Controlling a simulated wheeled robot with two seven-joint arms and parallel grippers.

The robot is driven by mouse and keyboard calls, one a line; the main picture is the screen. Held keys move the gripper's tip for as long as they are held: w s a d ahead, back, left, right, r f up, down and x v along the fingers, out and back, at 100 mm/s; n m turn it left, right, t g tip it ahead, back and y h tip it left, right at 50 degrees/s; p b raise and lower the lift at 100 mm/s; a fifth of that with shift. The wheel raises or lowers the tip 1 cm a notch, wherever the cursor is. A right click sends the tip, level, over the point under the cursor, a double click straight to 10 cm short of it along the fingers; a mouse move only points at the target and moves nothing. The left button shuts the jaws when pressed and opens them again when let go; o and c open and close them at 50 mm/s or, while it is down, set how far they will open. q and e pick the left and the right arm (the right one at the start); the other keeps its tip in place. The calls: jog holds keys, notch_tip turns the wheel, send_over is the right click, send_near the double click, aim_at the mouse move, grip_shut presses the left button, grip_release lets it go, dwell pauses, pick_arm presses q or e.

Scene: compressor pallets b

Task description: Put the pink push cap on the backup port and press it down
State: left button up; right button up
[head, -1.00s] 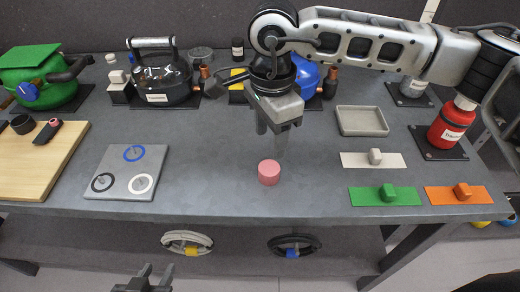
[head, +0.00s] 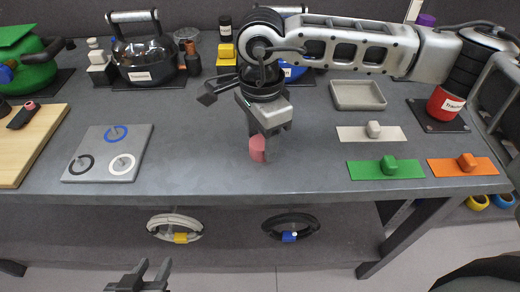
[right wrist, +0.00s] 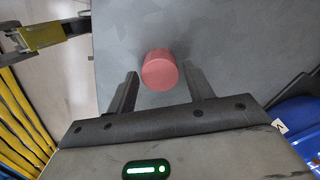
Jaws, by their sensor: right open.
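The pink push cap (head: 258,148), a short round cylinder, stands on the grey bench. My right gripper (head: 264,140) is open and low over it, partly hiding it in the head view. In the right wrist view the cap (right wrist: 159,70) sits between the two fingertips (right wrist: 160,78), with a gap on each side. My left gripper (head: 153,264) is open and empty at the bottom of the head view, in front of the bench. I cannot tell which port is the backup port; the blue unit (head: 292,73) is partly hidden behind my right arm.
A black and silver unit (head: 145,60) and a green one (head: 35,72) stand at the back left. A red canister (head: 443,103) stands right. A grey tray (head: 358,95), white, green (head: 360,169) and orange strips, and a ring plate (head: 100,165) lie around clear bench.

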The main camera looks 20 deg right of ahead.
aim_at(261, 142)
jog(key=c, duration=0.7)
jog(key=shift+r+p, duration=1.2)
jog(key=shift+r, duration=1.3)
jog(key=shift+c, duration=0.3)
